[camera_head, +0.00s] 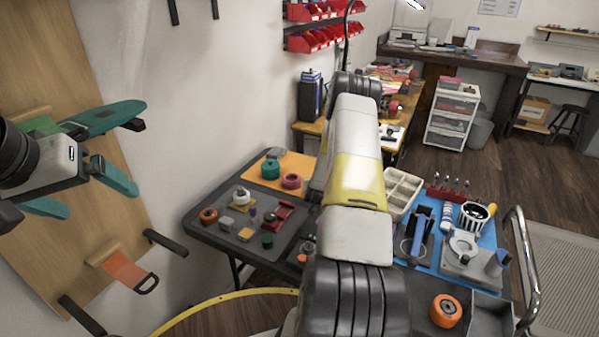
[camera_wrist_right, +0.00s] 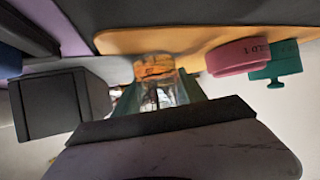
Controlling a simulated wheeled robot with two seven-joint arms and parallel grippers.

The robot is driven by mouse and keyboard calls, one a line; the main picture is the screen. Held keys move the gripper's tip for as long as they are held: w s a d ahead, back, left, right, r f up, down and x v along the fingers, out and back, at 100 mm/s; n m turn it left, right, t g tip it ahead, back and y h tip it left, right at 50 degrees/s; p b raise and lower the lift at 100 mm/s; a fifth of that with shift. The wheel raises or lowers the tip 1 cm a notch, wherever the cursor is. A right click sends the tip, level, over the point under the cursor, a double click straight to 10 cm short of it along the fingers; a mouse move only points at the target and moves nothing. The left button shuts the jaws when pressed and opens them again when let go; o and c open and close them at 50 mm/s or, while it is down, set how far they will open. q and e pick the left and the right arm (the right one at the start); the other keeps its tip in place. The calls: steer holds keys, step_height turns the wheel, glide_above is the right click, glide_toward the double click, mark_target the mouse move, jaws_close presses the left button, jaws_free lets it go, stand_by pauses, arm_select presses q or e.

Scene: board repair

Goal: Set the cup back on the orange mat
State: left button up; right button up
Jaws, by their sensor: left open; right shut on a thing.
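The orange mat (camera_head: 303,162) lies at the back of the grey table, left of my right arm, and spans the upper part of the right wrist view (camera_wrist_right: 190,40). My right gripper (camera_wrist_right: 157,93) has green fingers and is shut on a see-through cup (camera_wrist_right: 155,68). The cup overlaps the mat's edge in that view; I cannot tell whether it touches the mat. In the head view my right arm hides this gripper and the cup. My left gripper (camera_head: 133,150) is open and empty, its teal fingers apart, beside the wooden panel at left.
A teal part (camera_head: 270,168) and a pink round part (camera_head: 291,181) occupy the mat. A dark grey block (camera_wrist_right: 62,103) is left of the cup in the wrist view. A blue mat (camera_head: 428,212) with tools and a striped container (camera_head: 473,217) is on the right.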

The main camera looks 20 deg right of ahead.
steer(key=o, duration=1.4)
steer(key=shift+f, duration=0.1)
steer(key=shift+s+r, duration=0.1)
steer(key=shift+r, duration=0.1)
steer(key=v, duration=1.1)
steer(key=shift+s+a, duration=0.15)
steer(key=s+a+r+n+y, duration=0.1)
steer(key=a+r+y, duration=0.1)
steer(key=a+r, duration=0.45)
steer(key=s+a+r+n+g+y, duration=0.15)
steer(key=a+r, duration=0.25)
steer(key=r, duration=0.6)
steer(key=s+a+r+n+y, duration=0.1)
steer(key=s+a+r+y, duration=0.1)
steer(key=a+r, duration=0.45)
steer(key=s+a+r+n+g, duration=0.1)
steer(key=s+a+r, duration=0.1)
steer(key=s, duration=0.6)
steer(key=s+a+r+g+y, duration=0.1)
steer(key=s+a+r, duration=0.1)
steer(key=s+r, duration=0.3)
steer(key=s+a+r+n+g+y, duration=0.1)
steer(key=s+a+r, duration=0.2)
steer(key=s, duration=0.8)
steer(key=shift+s+r+n+y, duration=0.15)
steer(key=shift+r+n+y, duration=0.15)
steer(key=shift+r, duration=0.25)
